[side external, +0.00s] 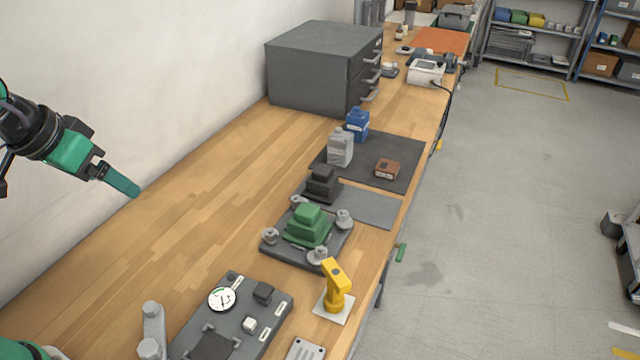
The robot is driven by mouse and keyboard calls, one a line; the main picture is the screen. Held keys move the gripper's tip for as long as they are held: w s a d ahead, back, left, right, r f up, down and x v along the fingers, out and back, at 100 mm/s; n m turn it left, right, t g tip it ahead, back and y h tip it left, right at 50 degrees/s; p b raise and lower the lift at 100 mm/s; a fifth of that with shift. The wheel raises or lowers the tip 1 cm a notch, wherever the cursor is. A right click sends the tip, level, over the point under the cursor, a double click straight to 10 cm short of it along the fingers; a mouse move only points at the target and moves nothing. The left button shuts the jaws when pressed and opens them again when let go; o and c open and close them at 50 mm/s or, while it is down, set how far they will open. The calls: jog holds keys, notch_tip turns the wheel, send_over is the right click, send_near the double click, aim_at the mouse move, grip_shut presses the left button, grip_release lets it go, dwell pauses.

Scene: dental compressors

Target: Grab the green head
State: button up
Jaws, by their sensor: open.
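A green head (308,227) with a stepped, blocky shape sits on a dark grey base plate (277,250) at the middle of the bench. Several round grey posts stand around it at the plate's corners. My gripper (132,191) is at the left, above the bench and well apart from the green head. Its teal fingers point down to the right and hold nothing visible. From this side the fingers overlap, so the gap between them is hidden.
A black block (323,184) stands just behind the green head. A yellow angled piece (336,285) stands in front right. A dark panel with a gauge (222,299) lies nearer. Behind are a grey bottle (340,148), a blue bottle (357,124) and a grey drawer cabinet (320,65). The bench's left side is clear.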

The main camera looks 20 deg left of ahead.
jog(key=w+d, duration=0.4)
jog(key=w, duration=0.4)
jog(key=g+h, duration=0.1)
send_over(303, 210)
jog(key=s+a, duration=0.2)
jog(key=s, duration=0.1)
jog(key=f, duration=1.3)
jog(key=shift+w+d+f, duration=0.2)
jog(key=shift+w, duration=0.05)
jog(key=shift+w+d+f, duration=0.25)
jog(key=shift+d+f, duration=0.15)
jog(key=shift+f, duration=0.15)
jog(key=shift+x, duration=1.15)
jog(key=shift+f, duration=0.1)
jog(key=shift+x, duration=2.55)
